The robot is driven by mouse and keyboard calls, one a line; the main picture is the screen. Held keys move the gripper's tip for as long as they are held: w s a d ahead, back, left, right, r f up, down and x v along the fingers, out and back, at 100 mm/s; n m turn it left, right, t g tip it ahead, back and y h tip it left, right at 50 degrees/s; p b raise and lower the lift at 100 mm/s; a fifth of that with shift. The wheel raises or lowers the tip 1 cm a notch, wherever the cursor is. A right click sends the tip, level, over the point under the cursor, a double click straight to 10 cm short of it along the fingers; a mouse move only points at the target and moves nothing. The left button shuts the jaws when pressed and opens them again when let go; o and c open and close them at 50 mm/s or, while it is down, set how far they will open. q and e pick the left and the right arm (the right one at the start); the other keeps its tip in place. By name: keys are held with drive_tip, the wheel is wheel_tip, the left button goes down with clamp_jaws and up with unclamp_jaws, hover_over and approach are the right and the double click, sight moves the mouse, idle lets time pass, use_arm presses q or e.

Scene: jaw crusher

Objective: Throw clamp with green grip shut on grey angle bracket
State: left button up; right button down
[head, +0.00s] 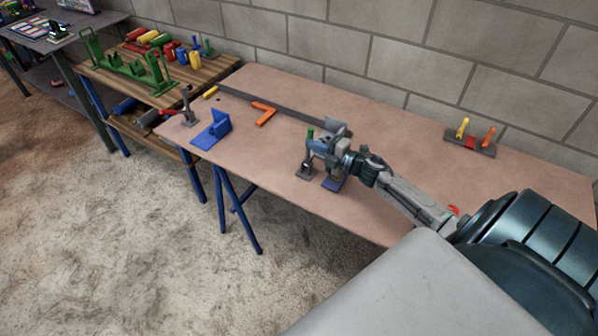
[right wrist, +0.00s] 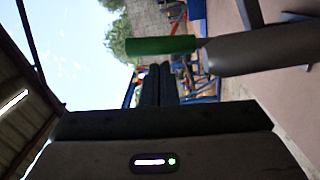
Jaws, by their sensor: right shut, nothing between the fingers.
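The clamp with the green grip (head: 310,132) stands near the front edge of the table, its grey base (head: 305,171) on the tabletop. Its handle looks roughly upright. A grey upright plate (head: 337,126), likely the grey angle bracket, shows just behind my right gripper (head: 318,148); its lower part is hidden. My right gripper is shut and empty, close beside the green grip. My left gripper is out of view.
To the left stand a blue bracket (head: 213,131) and a red-handled clamp (head: 185,108). An orange angle piece (head: 263,113) and long grey bar (head: 270,104) lie behind. The right part of the table is mostly clear.

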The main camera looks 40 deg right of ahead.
drive_tip(key=shift+w+d+m+p, duration=0.3)
drive_tip(key=shift+d+m+p, duration=0.3)
drive_tip(key=shift+m, duration=0.55)
drive_tip(key=shift+w+d+m+p, duration=0.35)
drive_tip(key=shift+d+m, duration=0.4)
drive_tip(key=shift+m, duration=0.4)
drive_tip(key=shift+s+d+f, duration=0.1)
drive_tip(key=shift+s, duration=0.05)
